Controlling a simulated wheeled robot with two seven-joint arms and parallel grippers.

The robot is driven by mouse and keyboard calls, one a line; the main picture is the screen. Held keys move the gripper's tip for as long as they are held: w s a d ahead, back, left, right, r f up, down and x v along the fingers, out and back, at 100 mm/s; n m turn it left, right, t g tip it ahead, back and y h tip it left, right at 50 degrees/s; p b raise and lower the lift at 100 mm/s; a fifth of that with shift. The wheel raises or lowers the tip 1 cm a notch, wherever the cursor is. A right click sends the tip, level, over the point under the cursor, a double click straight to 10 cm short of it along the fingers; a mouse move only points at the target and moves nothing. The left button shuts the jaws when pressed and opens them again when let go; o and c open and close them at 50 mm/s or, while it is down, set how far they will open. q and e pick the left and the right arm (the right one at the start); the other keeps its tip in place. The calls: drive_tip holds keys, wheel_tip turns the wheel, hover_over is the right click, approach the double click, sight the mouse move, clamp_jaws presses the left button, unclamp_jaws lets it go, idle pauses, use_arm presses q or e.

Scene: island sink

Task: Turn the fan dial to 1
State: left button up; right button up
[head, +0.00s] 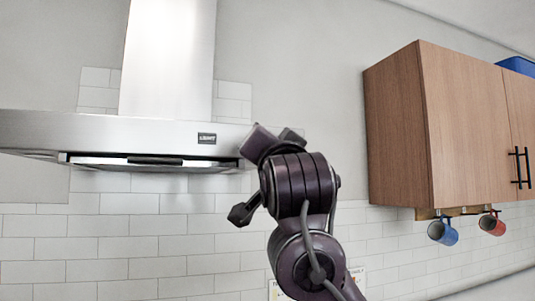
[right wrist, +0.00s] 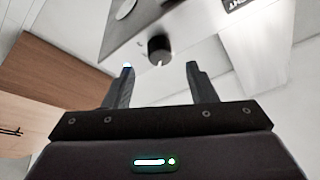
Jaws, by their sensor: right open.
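The fan dial (right wrist: 158,48) is a round black knob with a small pale mark on its edge, on the underside or front face of the steel range hood (right wrist: 195,30). The hood (head: 60,132) also shows at the left in the head view, where my right arm covers its right end and the dial is not visible. My right gripper (right wrist: 160,67) is open, its two fingers on either side of the dial's line in the right wrist view. The dial appears beyond the fingertips; I cannot tell whether they touch it. My left gripper is not in view.
A wooden wall cabinet (head: 440,130) hangs to the right, with a blue mug (head: 442,232) and a red mug (head: 492,224) hung beneath it. The white tiled wall (head: 130,235) below the hood is clear.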

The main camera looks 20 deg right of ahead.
drive_tip(key=b+v, duration=0.1)
drive_tip(key=v, duration=0.2)
drive_tip(key=shift+s+f, duration=0.1)
drive_tip(key=shift+s, duration=0.15)
